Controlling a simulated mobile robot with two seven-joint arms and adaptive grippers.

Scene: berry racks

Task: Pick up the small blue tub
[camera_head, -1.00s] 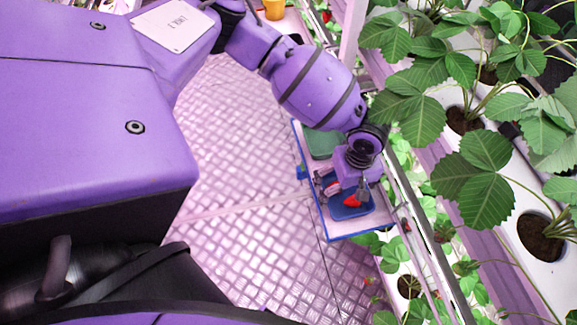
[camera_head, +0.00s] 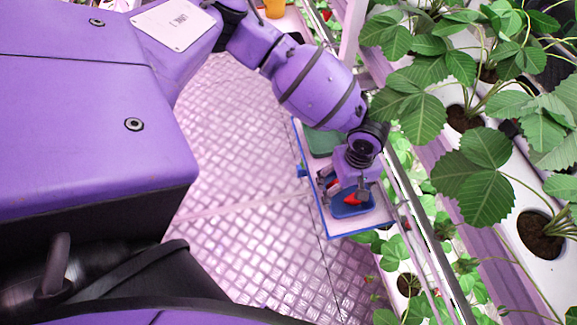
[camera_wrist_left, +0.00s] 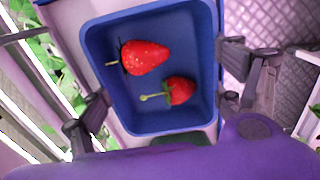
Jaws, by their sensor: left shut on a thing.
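The small blue tub (camera_head: 352,211) sits on a blue-edged tray below my left wrist in the head view. In the left wrist view the tub (camera_wrist_left: 165,122) fills the middle, with two red strawberries (camera_wrist_left: 147,57) lying inside it. My left gripper (camera_head: 346,191) is shut on the tub. Its two fingers stand at opposite sides of the tub in the wrist view. The wrist hides part of the tub in the head view. I cannot tell whether the tub is lifted off the tray. My right gripper is not in view.
The tray (camera_head: 370,229) has a pale surface and also holds a green container (camera_head: 322,142) behind my wrist. Racks of strawberry plants (camera_head: 487,180) run close along the right. An orange pot (camera_head: 274,9) stands at the top. The tiled floor (camera_head: 240,150) to the left is clear.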

